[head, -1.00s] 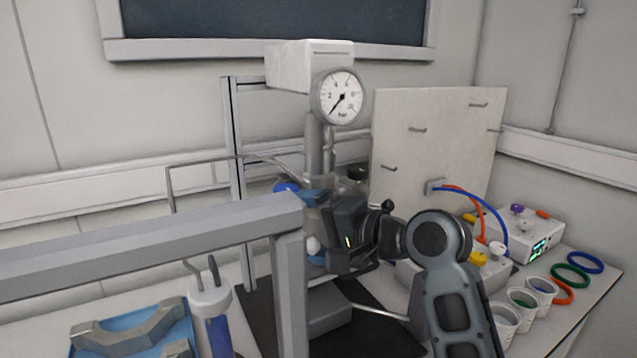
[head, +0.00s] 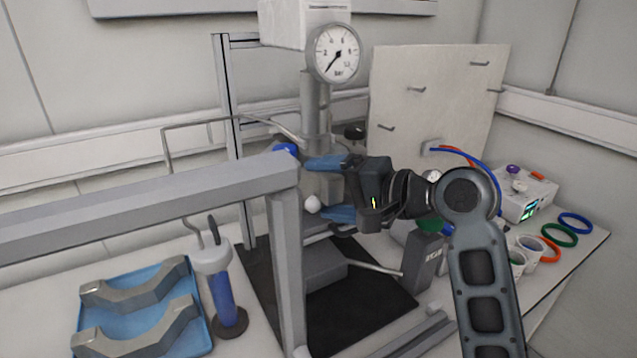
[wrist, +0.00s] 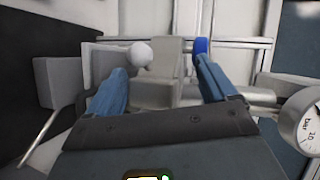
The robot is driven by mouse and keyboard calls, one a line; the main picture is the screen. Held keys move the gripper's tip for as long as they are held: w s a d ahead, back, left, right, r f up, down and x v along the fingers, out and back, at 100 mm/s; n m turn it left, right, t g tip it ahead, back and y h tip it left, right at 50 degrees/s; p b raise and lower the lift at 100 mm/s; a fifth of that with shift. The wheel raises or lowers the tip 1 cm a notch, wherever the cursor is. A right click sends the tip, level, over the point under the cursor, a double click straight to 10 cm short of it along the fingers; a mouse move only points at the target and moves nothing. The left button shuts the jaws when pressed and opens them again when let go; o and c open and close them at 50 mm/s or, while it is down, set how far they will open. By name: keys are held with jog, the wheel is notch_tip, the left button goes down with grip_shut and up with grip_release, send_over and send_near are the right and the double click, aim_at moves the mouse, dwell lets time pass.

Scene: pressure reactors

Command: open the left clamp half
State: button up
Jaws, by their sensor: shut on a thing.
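My gripper (head: 322,188) is at the upper part of the reactor, under the pressure gauge (head: 335,53). In the wrist view its blue fingers (wrist: 160,70) stand apart on either side of a light grey reactor part (wrist: 157,88), which they hold. I cannot tell whether this part is the left clamp half. A white ball knob (head: 312,204) is beside the lower finger; it also shows in the wrist view (wrist: 141,53). The finger contact is partly hidden.
Two grey clamp-shaped pieces lie in a blue tray (head: 205,338) at lower left. A blue-bodied bottle (head: 222,290) stands beside it. A grey frame (head: 150,203) crosses in front of the reactor. Coloured rings (head: 575,223) and a control box (head: 527,198) are at right.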

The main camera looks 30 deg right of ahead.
jog(key=shift+s+d+r, duration=0.6)
jog(key=shift+s+d, duration=0.2)
jog(key=shift+d, duration=0.15)
jog(key=shift+c, duration=1)
jog(key=shift+s+d+p, duration=0.45)
jog(key=shift+s+d, duration=0.05)
jog(key=shift+s, duration=0.15)
jog(key=shift+s+d+f, duration=0.15)
jog(key=shift+s+d, duration=0.2)
jog(key=shift+s, duration=0.2)
jog(key=shift+f, duration=0.1)
jog(key=shift+f, duration=0.1)
